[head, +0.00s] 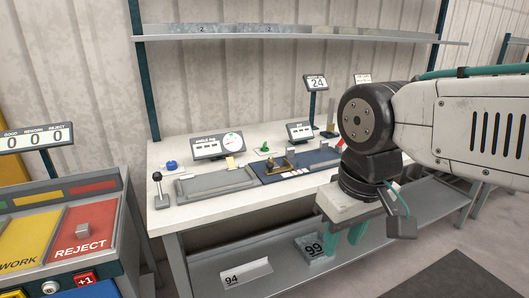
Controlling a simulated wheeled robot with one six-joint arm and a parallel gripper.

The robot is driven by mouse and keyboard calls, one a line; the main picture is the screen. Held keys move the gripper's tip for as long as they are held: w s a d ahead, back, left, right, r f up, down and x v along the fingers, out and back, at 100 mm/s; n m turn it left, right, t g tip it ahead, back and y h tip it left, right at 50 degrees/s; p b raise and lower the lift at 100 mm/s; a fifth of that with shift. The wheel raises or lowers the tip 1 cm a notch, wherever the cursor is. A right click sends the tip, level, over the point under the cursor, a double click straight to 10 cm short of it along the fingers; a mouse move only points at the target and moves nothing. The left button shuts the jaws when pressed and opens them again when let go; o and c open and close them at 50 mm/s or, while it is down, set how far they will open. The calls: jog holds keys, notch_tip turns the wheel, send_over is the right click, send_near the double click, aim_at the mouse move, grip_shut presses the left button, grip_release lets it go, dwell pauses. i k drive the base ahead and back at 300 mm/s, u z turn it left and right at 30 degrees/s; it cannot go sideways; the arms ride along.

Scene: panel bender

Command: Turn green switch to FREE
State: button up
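The green switch (265,148) is a small green knob on the white workbench (165,222), toward the back and middle. Its setting and any FREE label are too small to read. My gripper (343,240) hangs in front of the bench's right part, to the right of the switch and nearer to me. Its two teal fingers point down and look apart, with nothing seen between them. The gripper is well away from the switch.
A blue knob (171,164), a black-knobbed lever (158,190) and an angle display (217,146) stand left of the switch. A second display (300,132) and a sign reading 24 (317,83) stand right. A shelf (300,38) spans above. Reject bins (83,232) are at left.

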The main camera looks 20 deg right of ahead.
aim_at(263, 148)
jog(key=k, duration=0.6)
jog(key=z, duration=1.05)
jog(key=i, duration=1.2)
jog(key=u, duration=0.6)
jog(key=i, duration=0.35)
jog(key=u, duration=0.45)
